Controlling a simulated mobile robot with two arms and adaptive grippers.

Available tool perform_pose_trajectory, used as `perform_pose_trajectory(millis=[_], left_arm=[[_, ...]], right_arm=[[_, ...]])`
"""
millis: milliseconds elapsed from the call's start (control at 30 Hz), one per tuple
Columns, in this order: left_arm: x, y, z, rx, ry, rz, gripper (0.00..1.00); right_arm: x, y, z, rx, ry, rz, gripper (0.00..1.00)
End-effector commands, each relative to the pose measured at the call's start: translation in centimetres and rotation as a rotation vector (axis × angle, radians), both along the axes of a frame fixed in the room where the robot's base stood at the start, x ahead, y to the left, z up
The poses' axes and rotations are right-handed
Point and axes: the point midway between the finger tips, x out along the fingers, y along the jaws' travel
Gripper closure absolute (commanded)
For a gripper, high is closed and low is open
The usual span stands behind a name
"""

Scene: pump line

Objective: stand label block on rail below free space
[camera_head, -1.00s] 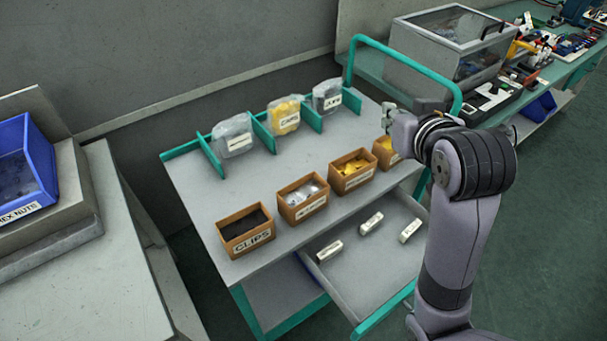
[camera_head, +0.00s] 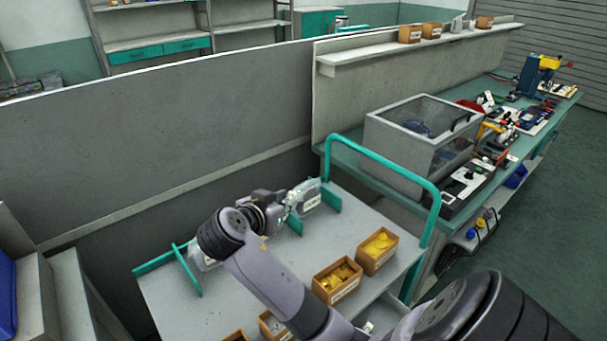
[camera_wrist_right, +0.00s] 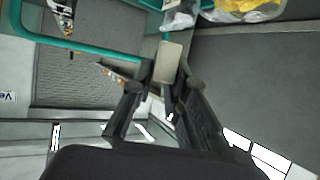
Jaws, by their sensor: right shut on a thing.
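My right gripper (camera_head: 288,204) is over the back part of the cart top, in front of the bags and pointing right. In the right wrist view my gripper (camera_wrist_right: 164,88) is shut on a small pale block (camera_wrist_right: 168,62), whose lettering I cannot read. In the head view the block cannot be made out. A clear labelled bag (camera_head: 309,197) stands just beyond the fingers, between teal dividers. It also shows in the wrist view (camera_wrist_right: 180,14), beside a yellow bag (camera_wrist_right: 240,8). My right arm hides the middle of the rack. My left gripper is not in view.
Brown bins with yellow parts (camera_head: 377,251) line the front of the cart top (camera_head: 300,262). The teal push handle (camera_head: 388,165) arches at the cart's right end. A grey box with a clear lid (camera_head: 420,140) stands on the bench behind. A grey wall is behind the cart.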

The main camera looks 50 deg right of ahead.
Motion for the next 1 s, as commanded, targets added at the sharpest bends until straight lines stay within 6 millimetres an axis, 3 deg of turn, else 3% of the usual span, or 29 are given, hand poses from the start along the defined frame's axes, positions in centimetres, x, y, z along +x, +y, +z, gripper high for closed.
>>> perform_pose_trajectory(millis=[100,233,333,800,1000], left_arm=[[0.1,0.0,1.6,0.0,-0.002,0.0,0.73],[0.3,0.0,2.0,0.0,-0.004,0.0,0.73],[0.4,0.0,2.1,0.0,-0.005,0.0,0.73],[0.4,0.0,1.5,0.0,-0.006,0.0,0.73],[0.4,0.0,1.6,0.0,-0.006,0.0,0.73]], right_arm=[[-2.5,-3.7,1.0,0.001,-0.001,-0.277,1.0],[-4.4,-5.4,1.1,0.002,-0.002,-0.439,1.0],[-4.9,-5.9,0.1,0.0,0.001,-0.479,1.0],[-4.9,-5.9,-12.0,-0.002,0.002,-0.477,1.0],[-4.8,-5.8,-14.7,0.002,-0.002,-0.477,1.0]])
